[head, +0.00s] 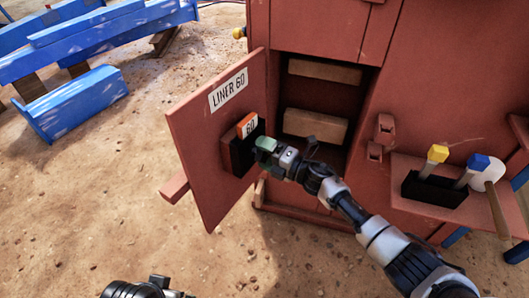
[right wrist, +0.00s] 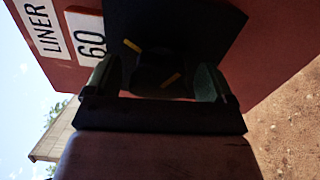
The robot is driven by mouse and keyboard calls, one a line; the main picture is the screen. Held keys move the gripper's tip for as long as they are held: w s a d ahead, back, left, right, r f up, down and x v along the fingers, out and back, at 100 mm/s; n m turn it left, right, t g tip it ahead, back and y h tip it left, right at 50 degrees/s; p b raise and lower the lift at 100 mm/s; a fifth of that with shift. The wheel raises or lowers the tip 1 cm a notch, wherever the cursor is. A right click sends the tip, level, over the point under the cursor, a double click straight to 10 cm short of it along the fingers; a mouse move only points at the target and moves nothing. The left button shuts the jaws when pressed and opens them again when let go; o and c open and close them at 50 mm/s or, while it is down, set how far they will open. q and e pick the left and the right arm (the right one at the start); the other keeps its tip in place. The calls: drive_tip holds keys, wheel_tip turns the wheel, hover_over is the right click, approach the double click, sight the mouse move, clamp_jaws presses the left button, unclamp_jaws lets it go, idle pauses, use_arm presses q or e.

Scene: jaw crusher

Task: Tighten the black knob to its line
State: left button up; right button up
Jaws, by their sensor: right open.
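The black knob (right wrist: 152,72) shows in the right wrist view, in shadow, on a dark plate (right wrist: 205,35) on the red door (head: 200,145). One yellow mark lies on the knob's near part and another on the plate at upper left; the two are not in line. My right gripper (head: 266,150) is open at the plate, and its green fingers (right wrist: 155,84) stand on either side of the knob. I cannot tell whether either finger touches it. In the head view the gripper hides the knob. Only a dark part of my left arm shows at the bottom edge.
The red door stands open beside a dark opening with tan blocks (head: 315,126). At right, a red shelf (head: 405,205) holds a black holder (head: 430,190) with yellow-topped and blue-topped items and a mallet (head: 490,178). Blue benches stand at upper left.

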use_arm(q)
drive_tip(key=p+x, duration=0.1)
drive_tip(key=x, duration=0.5)
drive_tip(key=shift+s+f+p, duration=0.25)
drive_tip(key=shift+f+p, duration=0.1)
use_arm(e)
drive_tip(key=v, duration=1)
drive_tip(key=shift+s+d, duration=0.15)
drive_tip(key=shift+d, duration=0.15)
use_arm(q)
drive_tip(key=shift+d, duration=0.1)
